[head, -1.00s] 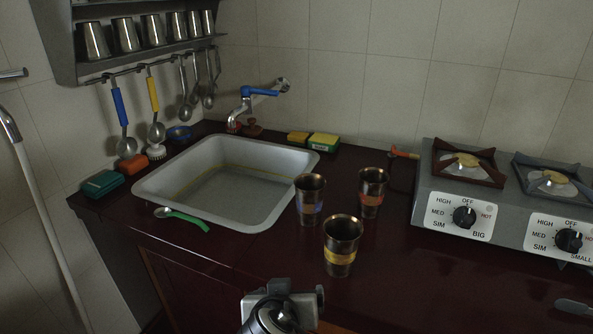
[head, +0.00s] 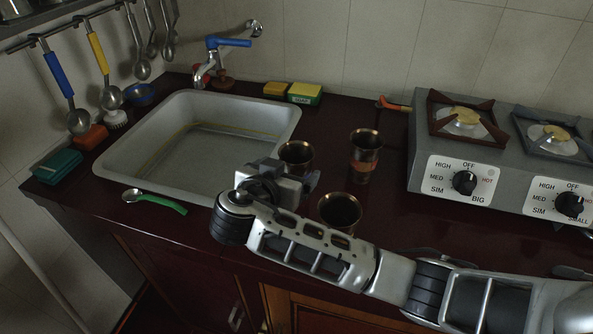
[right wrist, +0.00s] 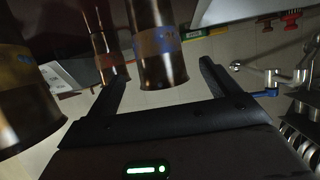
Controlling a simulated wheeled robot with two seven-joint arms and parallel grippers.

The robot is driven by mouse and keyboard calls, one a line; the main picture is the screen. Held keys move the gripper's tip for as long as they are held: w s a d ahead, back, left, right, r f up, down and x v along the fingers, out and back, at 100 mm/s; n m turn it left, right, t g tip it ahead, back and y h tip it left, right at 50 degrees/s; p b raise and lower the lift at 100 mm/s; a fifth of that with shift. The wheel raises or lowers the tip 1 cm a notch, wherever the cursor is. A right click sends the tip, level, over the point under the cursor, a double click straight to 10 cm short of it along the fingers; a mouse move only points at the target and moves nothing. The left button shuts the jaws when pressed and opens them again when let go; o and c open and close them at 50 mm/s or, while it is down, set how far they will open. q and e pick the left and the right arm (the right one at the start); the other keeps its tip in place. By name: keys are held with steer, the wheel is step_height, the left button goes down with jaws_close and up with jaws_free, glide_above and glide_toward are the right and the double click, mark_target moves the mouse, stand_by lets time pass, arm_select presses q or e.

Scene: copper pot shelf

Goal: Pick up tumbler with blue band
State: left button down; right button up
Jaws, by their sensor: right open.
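The tumbler with the blue band (head: 295,152) stands on the dark counter beside the sink. In the head view my right gripper (head: 302,181) is in front of it and hides its lower part and band. In the right wrist view the blue-banded tumbler (right wrist: 158,50) appears upside down, lined up between the fingertips of my open right gripper (right wrist: 163,70). I cannot tell how far it is between the fingers; no grip on it shows. My left gripper is not in view.
A tumbler with a red band (head: 365,150) stands to the right, and a yellow-banded tumbler (head: 340,208) stands close in front, partly behind my arm. The sink (head: 285,118) is at left and the stove (head: 412,150) at right. A green-handled spoon (head: 160,199) lies near the front edge.

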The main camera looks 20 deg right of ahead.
mark_target(302, 157)
steer(key=x, duration=0.2)
steer(key=p+x, duration=0.1)
steer(key=x, duration=0.1)
steer(key=shift+w+d+r, duration=0.15)
steer(key=shift+r, duration=0.05)
steer(key=shift+w+d+f, duration=0.3)
steer(key=shift+w+f, duration=0.05)
steer(key=shift+w, duration=0.05)
steer(key=c, duration=1.1)
